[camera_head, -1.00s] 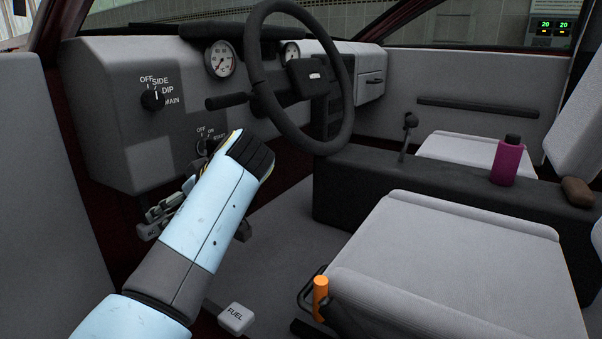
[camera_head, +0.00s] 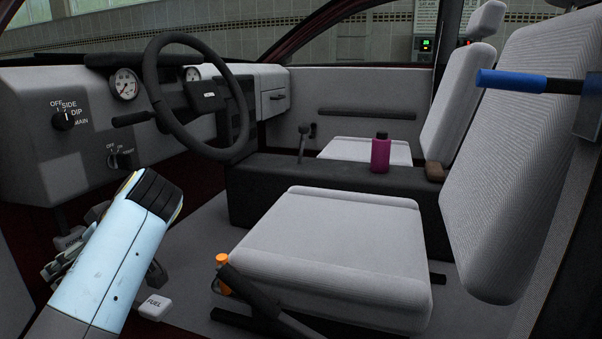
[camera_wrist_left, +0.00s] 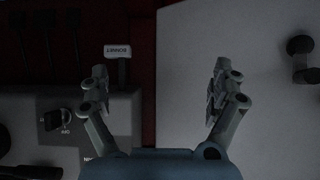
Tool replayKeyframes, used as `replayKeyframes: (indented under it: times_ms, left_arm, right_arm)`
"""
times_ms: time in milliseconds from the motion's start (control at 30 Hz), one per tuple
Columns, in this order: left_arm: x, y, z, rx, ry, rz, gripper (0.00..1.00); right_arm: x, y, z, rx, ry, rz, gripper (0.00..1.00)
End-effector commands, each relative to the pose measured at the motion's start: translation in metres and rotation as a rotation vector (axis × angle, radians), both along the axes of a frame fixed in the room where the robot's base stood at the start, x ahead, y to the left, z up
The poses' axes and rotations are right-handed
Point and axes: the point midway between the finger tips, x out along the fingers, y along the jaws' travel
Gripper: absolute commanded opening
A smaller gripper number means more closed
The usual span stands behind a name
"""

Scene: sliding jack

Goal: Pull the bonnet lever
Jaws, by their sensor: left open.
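The bonnet lever (camera_wrist_left: 118,52) shows in the left wrist view as a pale tab with an upside-down BONNET label on a short stem. My left gripper (camera_wrist_left: 160,78) is open there. The tab lies just beyond the left finger's tip, apart from the space between the fingers, and nothing is held. My left wrist and forearm hide part of this area. My right gripper is out of view.
The dashboard (camera_head: 40,150) overhangs the footwell, with the steering wheel (camera_head: 240,125) to the right. A FUEL tab (camera_head: 154,307) sits low near my forearm. The driver's seat (camera_head: 330,245) and an orange-knobbed lever (camera_head: 223,272) are right. A blue-gripped bar (camera_head: 512,81) crosses the upper right.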

Motion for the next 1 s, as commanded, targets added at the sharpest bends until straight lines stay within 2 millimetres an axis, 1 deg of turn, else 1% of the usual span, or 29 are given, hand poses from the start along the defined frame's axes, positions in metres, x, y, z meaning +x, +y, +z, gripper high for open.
replayKeyframes:
  times_ms: [33,167,267,367,467,533,567,667,700,767,800,867,900,1000]
  left_arm:
    - [-0.006,0.002,-0.008,0.003,0.018,0.000,0.95]
    - [-0.024,0.005,-0.027,0.009,0.061,0.002,0.95]
    - [-0.043,0.008,-0.045,0.014,0.102,0.003,0.95]
    - [-0.066,0.012,-0.066,0.011,0.150,0.002,0.95]
    - [-0.095,0.015,-0.092,-0.002,0.206,-0.010,0.95]
    - [-0.119,0.016,-0.113,-0.020,0.255,-0.030,0.95]
    - [-0.131,0.016,-0.123,-0.028,0.284,-0.044,0.95]
    - [-0.181,0.016,-0.160,-0.076,0.395,-0.112,0.95]
    - [-0.205,0.015,-0.176,-0.103,0.450,-0.154,0.95]
    - [-0.241,0.012,-0.197,-0.151,0.534,-0.230,0.95]
    - [-0.264,0.008,-0.209,-0.186,0.583,-0.285,0.95]
    - [-0.295,0.003,-0.224,-0.236,0.651,-0.368,0.95]
    - [-0.313,-0.002,-0.232,-0.271,0.690,-0.424,0.95]
    - [-0.356,-0.016,-0.247,-0.356,0.770,-0.577,0.95]
  right_arm:
    - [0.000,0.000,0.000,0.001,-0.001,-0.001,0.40]
    - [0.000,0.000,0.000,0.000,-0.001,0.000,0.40]
    - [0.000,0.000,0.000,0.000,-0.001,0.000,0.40]
    - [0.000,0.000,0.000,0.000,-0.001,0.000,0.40]
    - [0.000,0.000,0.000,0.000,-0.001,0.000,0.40]
    - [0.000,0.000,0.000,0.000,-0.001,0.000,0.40]
    - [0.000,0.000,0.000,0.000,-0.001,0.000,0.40]
    - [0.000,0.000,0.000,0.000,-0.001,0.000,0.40]
    - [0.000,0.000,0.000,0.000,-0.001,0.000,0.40]
    - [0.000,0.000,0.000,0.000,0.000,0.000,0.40]
    - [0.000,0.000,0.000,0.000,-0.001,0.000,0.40]
    - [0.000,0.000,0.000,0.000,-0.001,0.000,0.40]
    - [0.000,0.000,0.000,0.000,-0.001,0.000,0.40]
    - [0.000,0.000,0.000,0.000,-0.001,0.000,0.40]
